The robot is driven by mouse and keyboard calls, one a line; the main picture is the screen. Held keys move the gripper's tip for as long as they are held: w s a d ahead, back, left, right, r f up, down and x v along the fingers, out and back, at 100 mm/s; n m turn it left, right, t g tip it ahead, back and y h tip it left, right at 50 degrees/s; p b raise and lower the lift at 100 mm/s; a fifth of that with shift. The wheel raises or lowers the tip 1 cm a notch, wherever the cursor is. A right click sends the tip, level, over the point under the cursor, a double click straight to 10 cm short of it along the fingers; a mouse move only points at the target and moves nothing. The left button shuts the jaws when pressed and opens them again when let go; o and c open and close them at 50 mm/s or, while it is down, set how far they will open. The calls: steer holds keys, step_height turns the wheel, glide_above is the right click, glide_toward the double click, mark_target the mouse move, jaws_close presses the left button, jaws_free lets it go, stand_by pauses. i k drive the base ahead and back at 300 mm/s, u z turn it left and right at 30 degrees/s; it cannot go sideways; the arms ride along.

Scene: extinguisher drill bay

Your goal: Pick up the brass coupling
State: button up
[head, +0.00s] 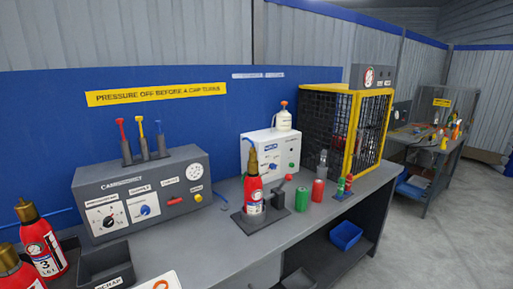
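I cannot make out a separate brass coupling lying on the bench. A brass-coloured fitting (253,163) tops the red extinguisher (254,194), which stands upright on a dark base at the middle of the bench. Two more red extinguishers stand at the left edge: one (42,248) has a brass-coloured top (26,211), and the nearer one, cut off by the frame, shows another brass-coloured top (8,260). I cannot tell whether any of these is the coupling. My gripper is not in view.
The grey control box (160,193) and white box (272,155) stand at the back. A green can (302,199) and red can (318,192) stand right of centre, before the yellow-framed cage (354,135). A scrap tray (105,264) is front left. The bench (205,245) is clear left of the middle extinguisher.

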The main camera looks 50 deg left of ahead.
mark_target(252, 153)
steer(key=u, duration=0.55)
steer(key=i, duration=1.3)
steer(key=u, duration=0.95)
